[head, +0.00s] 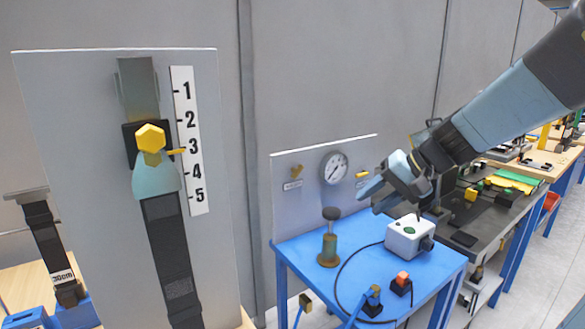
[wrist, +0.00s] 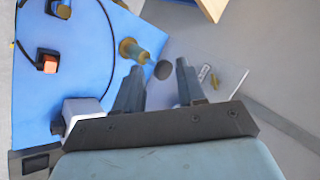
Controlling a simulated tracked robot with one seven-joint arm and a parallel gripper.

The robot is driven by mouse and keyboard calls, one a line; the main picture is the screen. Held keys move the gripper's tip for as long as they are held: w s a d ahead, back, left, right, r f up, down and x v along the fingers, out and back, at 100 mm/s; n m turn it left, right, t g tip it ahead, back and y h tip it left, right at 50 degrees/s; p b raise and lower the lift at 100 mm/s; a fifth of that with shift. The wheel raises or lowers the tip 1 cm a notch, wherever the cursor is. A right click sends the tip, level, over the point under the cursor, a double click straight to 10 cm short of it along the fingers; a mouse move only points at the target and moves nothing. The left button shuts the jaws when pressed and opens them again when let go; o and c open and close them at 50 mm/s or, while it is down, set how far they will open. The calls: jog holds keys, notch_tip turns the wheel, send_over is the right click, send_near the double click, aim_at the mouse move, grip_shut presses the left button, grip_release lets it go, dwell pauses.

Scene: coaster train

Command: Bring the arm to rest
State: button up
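My arm reaches in from the upper right of the head view.
A panel with a round gauge (head: 334,167) stands behind the blue table. A tall panel (head: 95,200) at left carries a slider with a yellow knob (head: 151,138) and a scale numbered 1 to 5; its pointer is near 3. Small switch blocks (head: 401,284) and a cable lie in front.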

jog(key=s+d+r+n+h, duration=0.1)
jog(key=s+d+h, duration=0.2)
jog(key=s, duration=0.4)
jog(key=s+d+r+n+t+h, duration=0.1)
jog(key=s+d+h, duration=0.2)
jog(key=s, duration=0.4)
jog(key=shift+n+t+h, duration=0.3)
jog(key=shift+h, duration=0.4)
jog(key=shift+r, duration=0.1)
dwell(1.0)
jog(key=n+t+y, duration=0.3)
jog(key=n+t, duration=0.7)
jog(key=n, duration=1.1)
send_near(360, 176)
jog(key=x, duration=0.8)
jog(key=shift+w, duration=0.2)
